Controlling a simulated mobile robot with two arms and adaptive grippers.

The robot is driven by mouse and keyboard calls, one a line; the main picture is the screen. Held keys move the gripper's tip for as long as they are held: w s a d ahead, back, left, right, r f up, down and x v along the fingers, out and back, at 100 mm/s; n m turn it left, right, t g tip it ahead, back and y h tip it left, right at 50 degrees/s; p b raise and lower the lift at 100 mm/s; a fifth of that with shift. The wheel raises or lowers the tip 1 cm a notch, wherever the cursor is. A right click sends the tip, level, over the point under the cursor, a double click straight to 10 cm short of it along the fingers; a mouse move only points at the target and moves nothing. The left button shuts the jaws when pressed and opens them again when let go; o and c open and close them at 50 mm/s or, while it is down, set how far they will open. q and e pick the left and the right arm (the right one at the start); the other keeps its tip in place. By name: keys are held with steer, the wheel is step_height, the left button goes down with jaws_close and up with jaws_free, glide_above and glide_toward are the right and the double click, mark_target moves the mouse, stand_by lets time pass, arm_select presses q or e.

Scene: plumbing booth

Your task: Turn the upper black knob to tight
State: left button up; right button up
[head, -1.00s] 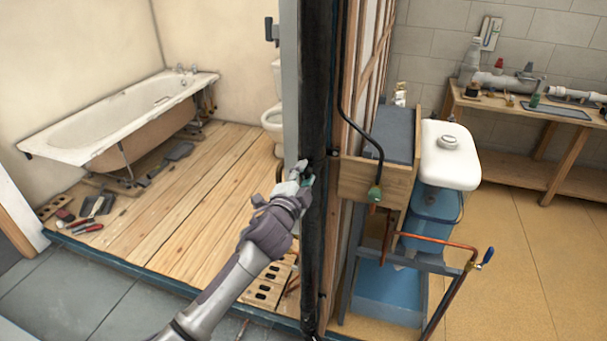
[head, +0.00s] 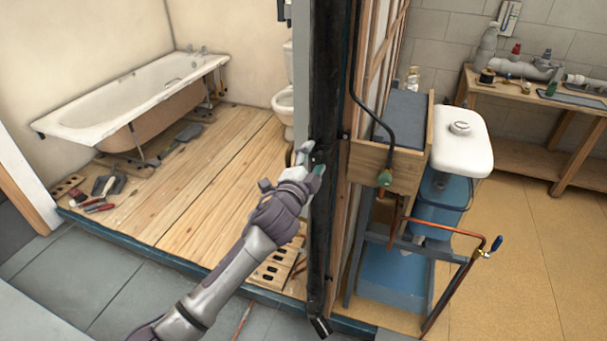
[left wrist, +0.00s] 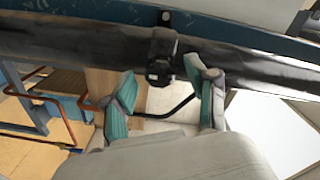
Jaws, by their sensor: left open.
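A black vertical pipe (head: 324,230) runs down the edge of the partition in the head view. A black knob (left wrist: 160,72) sits on this pipe in the left wrist view, where the pipe lies across the picture. My left gripper (head: 310,162) is at the pipe in the head view. In the left wrist view its teal-padded fingers (left wrist: 162,98) are open, one on each side of the knob, with gaps to it. In the head view the knob is small and partly hidden by the fingers. My right gripper is not in view.
A wooden box (head: 374,170) with a black hose and a white cistern (head: 462,142) stand right of the pipe. Copper pipe with a blue-handled valve (head: 494,246) is lower right. A bathtub (head: 130,108) stands back left. The plank floor (head: 190,190) between is mostly clear.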

arm_select(q)
steer(key=v, duration=1.1)
steer(key=a+f+n+g+y, duration=0.1)
steer(key=a+f+n+g, duration=0.15)
steer(key=f, duration=0.85)
steer(key=a+f+n+g+y, duration=0.1)
steer(key=a+f+g+y, duration=0.15)
steer(key=f, duration=0.85)
steer(key=s+a+f+n+g, duration=0.1)
steer(key=s+a+f, duration=0.1)
steer(key=s+f, duration=0.35)
steer(key=s+a+f+n+g, duration=0.1)
steer(key=s+a+f+n, duration=0.15)
steer(key=f, duration=0.65)
steer(key=s+a+f+n+g, duration=0.1)
steer(key=s+a+f+g, duration=0.2)
steer(key=f, duration=0.4)
steer(key=s+a+f+n+g, duration=0.2)
steer(key=s+f, duration=0.4)
steer(key=s, duration=0.7)
steer(key=s+a+f+n+g+y, duration=0.1)
steer(key=s+a+f+n+g, duration=0.1)
steer(key=s+f, duration=0.5)
steer(key=s+a+f+n+g+y, duration=0.1)
steer(key=s+f, duration=0.5)
steer(key=s, duration=1.4)
steer(key=shift+a+f+n+g, duration=0.2)
steer(key=shift+a+n+g, duration=0.3)
steer(key=shift+a, duration=0.55)
